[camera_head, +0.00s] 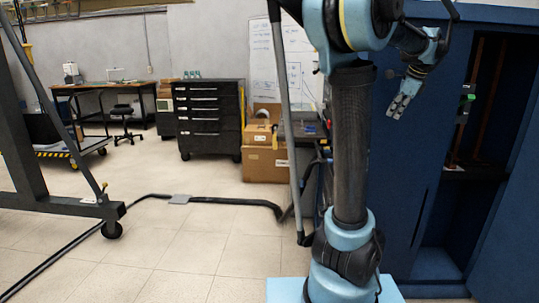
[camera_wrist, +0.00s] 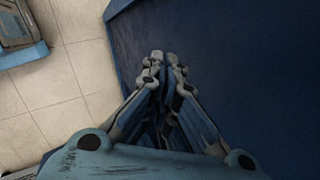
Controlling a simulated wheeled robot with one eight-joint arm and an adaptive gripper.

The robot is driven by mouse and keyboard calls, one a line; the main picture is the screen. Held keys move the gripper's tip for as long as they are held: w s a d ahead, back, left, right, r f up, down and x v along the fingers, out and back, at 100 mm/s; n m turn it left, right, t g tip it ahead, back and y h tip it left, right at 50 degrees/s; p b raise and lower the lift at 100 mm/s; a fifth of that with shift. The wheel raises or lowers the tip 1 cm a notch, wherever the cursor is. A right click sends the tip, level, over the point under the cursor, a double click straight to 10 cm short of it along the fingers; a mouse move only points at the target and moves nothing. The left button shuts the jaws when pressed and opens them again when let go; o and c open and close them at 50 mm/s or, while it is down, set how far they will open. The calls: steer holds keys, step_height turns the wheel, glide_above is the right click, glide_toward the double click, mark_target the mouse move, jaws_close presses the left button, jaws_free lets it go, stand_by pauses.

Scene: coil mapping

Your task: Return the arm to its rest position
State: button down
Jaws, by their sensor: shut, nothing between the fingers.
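My arm stands upright at the right of centre in the head view, with its upper part bent over to the right. My gripper (camera_head: 400,105) hangs at the upper right, pointing down and a little left, in front of the blue cabinet (camera_head: 408,190). In the wrist view my gripper (camera_wrist: 164,62) has its fingertips together with nothing between them. The blue cabinet surface (camera_wrist: 245,70) fills the right side of that view. I cannot tell how far the fingertips are from it.
An open recess (camera_head: 465,170) with a green-marked part (camera_head: 468,92) lies right of my gripper. A black drawer unit (camera_head: 210,118) and cardboard boxes (camera_head: 264,164) stand behind. A dark wheeled frame (camera_head: 35,130) is at left. A cable (camera_head: 150,198) crosses the tiled floor.

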steer(key=s+a+f+n+g, duration=0.1)
steer(key=s+a+f+n, duration=0.45)
steer(key=a, duration=0.45)
steer(key=s+a+f+n+g, duration=0.1)
steer(key=s+a+f+n, duration=0.5)
steer(key=a, duration=0.4)
steer(key=s+a+f+n, duration=0.4)
steer(key=s+f, duration=0.3)
steer(key=f, duration=0.2)
steer(key=s+a+f+n+g+h, duration=0.1)
steer(key=s+a+f+n, duration=0.3)
steer(key=f, duration=0.5)
steer(key=s+n, duration=0.2)
steer(key=n, duration=0.1)
steer(key=shift+s+f, duration=0.2)
steer(key=shift+s, duration=0.15)
steer(key=shift+n, duration=0.25)
